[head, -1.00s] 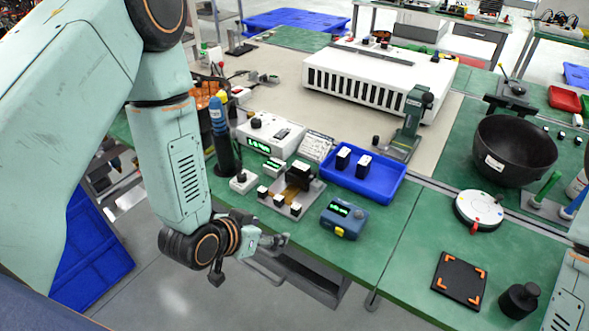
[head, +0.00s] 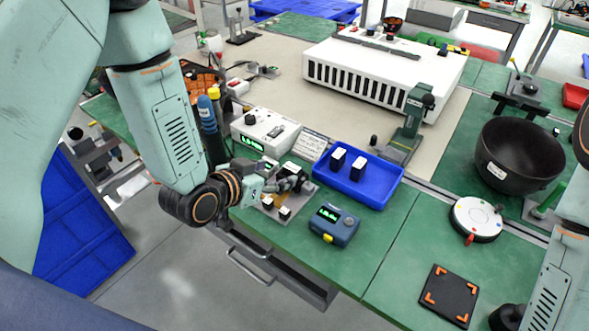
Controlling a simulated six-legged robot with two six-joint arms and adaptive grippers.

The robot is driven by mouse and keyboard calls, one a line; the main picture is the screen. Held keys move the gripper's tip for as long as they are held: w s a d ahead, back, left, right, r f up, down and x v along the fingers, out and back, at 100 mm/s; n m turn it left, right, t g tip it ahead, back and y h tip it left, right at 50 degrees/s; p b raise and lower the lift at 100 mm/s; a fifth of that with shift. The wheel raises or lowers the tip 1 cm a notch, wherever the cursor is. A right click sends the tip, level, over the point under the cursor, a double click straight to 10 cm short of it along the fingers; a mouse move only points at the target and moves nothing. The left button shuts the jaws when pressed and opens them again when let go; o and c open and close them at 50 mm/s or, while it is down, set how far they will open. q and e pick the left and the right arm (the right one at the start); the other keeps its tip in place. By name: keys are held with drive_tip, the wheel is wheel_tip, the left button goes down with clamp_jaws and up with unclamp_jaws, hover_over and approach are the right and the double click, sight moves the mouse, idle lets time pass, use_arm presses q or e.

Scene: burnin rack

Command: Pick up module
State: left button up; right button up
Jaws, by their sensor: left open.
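Small dark modules with white faces show in the head view. Two of them, a left one (head: 337,160) and a right one (head: 358,168), stand in the blue tray (head: 384,198). Two more, one (head: 268,203) and another (head: 285,212), sit at the front of a grey fixture plate (head: 273,217). My left gripper (head: 297,184) is open over this fixture, left of the blue tray. It hides the back of the fixture, and I cannot tell whether a module is between its fingers.
A blue meter (head: 334,225) stands in front of the tray. A white instrument (head: 265,132) and bottles (head: 208,125) stand behind my left gripper. A black bowl (head: 520,155), a round white device (head: 476,219) and a black mat (head: 450,294) are at right. Green bench is clear between.

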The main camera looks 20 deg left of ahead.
sight(292, 168)
use_arm(q)
drive_tip(key=shift+w+f, duration=0.45)
drive_tip(key=x, duration=0.5)
drive_tip(key=shift+w+d, duration=0.1)
drive_tip(key=shift+w, duration=0.05)
drive_tip(key=shift+w+f, duration=0.15)
drive_tip(key=shift+w, duration=0.1)
drive_tip(key=shift+s, duration=0.1)
drive_tip(key=shift+d, duration=0.1)
drive_tip(key=shift+c, duration=0.6)
drive_tip(key=c, duration=0.9)
drive_tip(key=shift+c, duration=1.1)
